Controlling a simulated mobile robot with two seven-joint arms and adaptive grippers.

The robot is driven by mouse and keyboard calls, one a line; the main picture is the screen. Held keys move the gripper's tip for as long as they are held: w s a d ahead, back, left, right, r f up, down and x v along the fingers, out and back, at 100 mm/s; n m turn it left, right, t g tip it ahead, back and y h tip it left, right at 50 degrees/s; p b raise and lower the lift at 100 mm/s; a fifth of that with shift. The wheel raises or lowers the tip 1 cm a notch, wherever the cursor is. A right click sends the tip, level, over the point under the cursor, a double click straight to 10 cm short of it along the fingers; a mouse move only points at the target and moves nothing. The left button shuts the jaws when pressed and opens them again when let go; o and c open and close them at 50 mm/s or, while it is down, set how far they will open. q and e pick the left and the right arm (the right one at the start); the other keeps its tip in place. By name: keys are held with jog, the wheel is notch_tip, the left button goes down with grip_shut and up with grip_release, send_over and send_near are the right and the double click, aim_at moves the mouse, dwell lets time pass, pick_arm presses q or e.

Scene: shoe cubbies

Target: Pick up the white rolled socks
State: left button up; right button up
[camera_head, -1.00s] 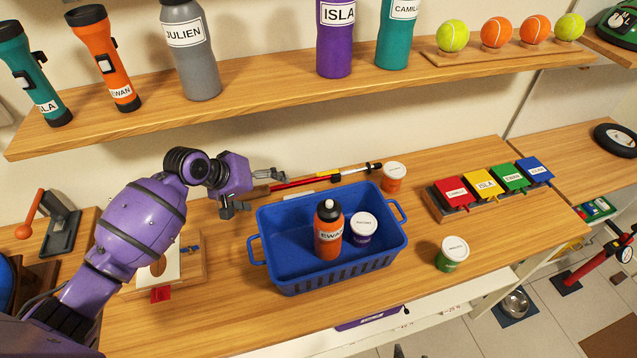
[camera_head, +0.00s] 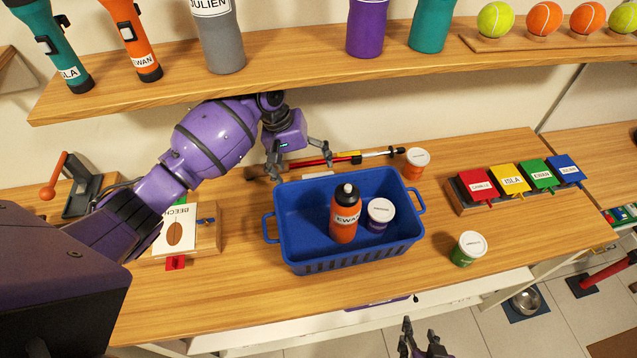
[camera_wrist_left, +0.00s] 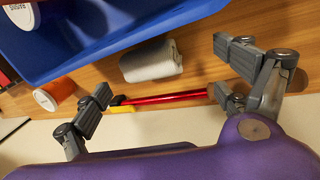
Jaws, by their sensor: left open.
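The white rolled socks (camera_wrist_left: 152,62) lie on the wooden counter in the left wrist view, beside the outer wall of the blue basket. In the head view they are mostly hidden behind the basket's far rim, with a pale bit (camera_head: 318,175) showing. My left gripper (camera_head: 300,165) is open and empty behind the basket. In the left wrist view its two fingers (camera_wrist_left: 165,88) are spread wide, one to each side of the socks and short of them. My right gripper (camera_head: 420,342) shows at the bottom edge, fingers apart, low in front of the counter.
The blue basket (camera_head: 300,262) holds an orange bottle (camera_head: 346,218) and a purple jar (camera_head: 380,214). A red rod (camera_wrist_left: 170,98) lies behind the socks. An orange jar (camera_head: 415,163) stands near the basket's far right corner. The upper shelf (camera_head: 300,62) overhangs my left arm.

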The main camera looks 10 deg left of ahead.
aim_at(316, 176)
pick_arm(q)
jog(key=shift+w+d, duration=0.1)
jog(key=shift+d, duration=0.2)
jog(key=x, duration=0.2)
jog(key=d+x, duration=0.1)
jog(key=x, duration=0.1)
jog(key=shift+w+d+f, duration=0.15)
jog(key=shift+f, duration=0.4)
jog(key=c, duration=1.1)
jog(key=shift+r, duration=0.1)
